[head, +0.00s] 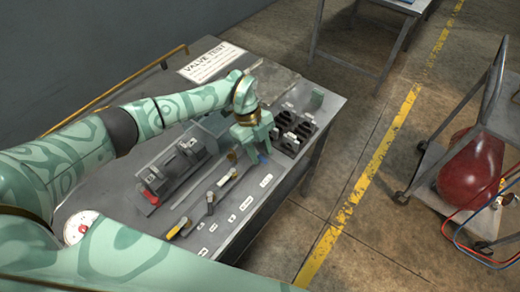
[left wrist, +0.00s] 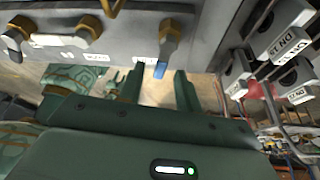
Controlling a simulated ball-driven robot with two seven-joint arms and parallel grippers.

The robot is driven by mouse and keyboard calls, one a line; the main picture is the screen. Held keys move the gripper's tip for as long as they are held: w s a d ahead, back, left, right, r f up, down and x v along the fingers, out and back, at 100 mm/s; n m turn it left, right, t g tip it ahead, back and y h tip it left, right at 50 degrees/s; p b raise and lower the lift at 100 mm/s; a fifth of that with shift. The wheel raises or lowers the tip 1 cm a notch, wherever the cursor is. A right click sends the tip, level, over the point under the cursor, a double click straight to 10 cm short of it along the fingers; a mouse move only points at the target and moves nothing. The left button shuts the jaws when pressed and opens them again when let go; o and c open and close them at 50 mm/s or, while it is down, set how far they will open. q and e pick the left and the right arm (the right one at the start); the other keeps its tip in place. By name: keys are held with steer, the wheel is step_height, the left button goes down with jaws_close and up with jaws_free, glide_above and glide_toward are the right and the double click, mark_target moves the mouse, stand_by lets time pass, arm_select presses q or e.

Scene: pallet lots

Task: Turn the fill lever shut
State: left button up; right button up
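On the bench a row of levers runs along the front. One has a blue tip (head: 263,158); in the left wrist view this blue tip (left wrist: 160,70) hangs from a brass-coloured fitting. Its small label is too blurred to read, so I cannot confirm which lever is the fill one. My left gripper (head: 258,146) is above it, fingers pointing down. In the left wrist view the left gripper (left wrist: 160,88) is open, with the blue tip between its fingers and gaps at both sides. My right gripper is not visible in the head view; a small teal fork-like part in the left wrist view may be it.
A lever with a yellow handle (head: 179,229) and a dark lever (head: 210,203) stand to the left. Dark blocks (head: 291,140) marked DN sit right of the gripper. A grey valve assembly (head: 172,168) lies behind. A cart with a red vessel (head: 472,170) stands on the floor.

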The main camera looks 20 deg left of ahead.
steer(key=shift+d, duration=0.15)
arm_select(q)
jaws_close()
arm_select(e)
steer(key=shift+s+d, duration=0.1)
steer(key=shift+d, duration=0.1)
